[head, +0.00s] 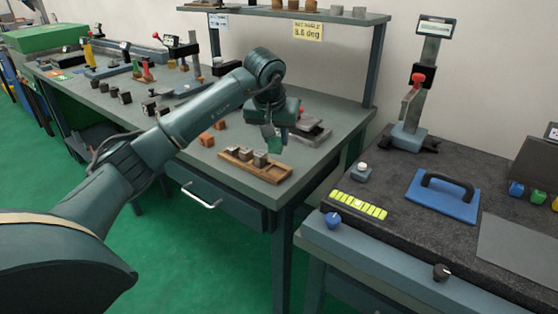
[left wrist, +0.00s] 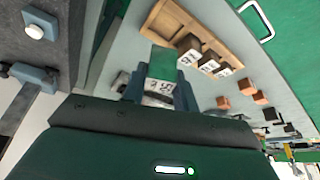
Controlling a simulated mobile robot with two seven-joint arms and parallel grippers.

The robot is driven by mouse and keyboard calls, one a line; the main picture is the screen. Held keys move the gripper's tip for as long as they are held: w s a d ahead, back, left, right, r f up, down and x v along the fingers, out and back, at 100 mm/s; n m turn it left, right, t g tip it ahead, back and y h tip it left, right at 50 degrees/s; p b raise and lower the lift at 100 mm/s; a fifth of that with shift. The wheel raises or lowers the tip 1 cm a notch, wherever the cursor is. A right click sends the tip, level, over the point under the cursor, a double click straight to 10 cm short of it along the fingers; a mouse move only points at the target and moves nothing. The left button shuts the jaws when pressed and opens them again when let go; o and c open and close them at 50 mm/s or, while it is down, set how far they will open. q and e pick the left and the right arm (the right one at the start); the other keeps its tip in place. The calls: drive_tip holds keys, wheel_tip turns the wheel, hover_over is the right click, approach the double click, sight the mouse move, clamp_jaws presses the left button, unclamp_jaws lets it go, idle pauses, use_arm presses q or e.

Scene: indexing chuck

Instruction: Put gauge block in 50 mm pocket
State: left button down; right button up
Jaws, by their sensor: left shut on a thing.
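My left gripper (head: 268,128) is shut on the gauge block (head: 271,142) and holds it above the workbench, near the wooden tray (head: 277,174). In the left wrist view the block (left wrist: 163,63) sits between the fingers of the gripper (left wrist: 160,92). It looks greenish, with a pale marked face whose text I cannot read for sure. The tray (left wrist: 150,17) shows beyond the block. Several small dark blocks with white labels (left wrist: 208,62) stand in a row along it. A bare stretch of tray lies at the end nearest the held block. My right gripper is out of view.
Orange-brown blocks (head: 206,139) stand left of the tray. A grey metal fixture (head: 312,131) stands behind it, close to the gripper. A shelf (head: 300,14) runs above the bench's back. A granite table (head: 400,225) with a blue plate (head: 440,198) stands to the right.

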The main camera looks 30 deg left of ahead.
sight(274, 150)
use_arm(q)
drive_tip(key=shift+f, duration=3)
drive_tip(key=shift+f, duration=0.1)
drive_tip(key=c, duration=1.4)
unclamp_jaws()
drive_tip(key=shift+o, duration=0.2)
drive_tip(key=v, duration=1.2)
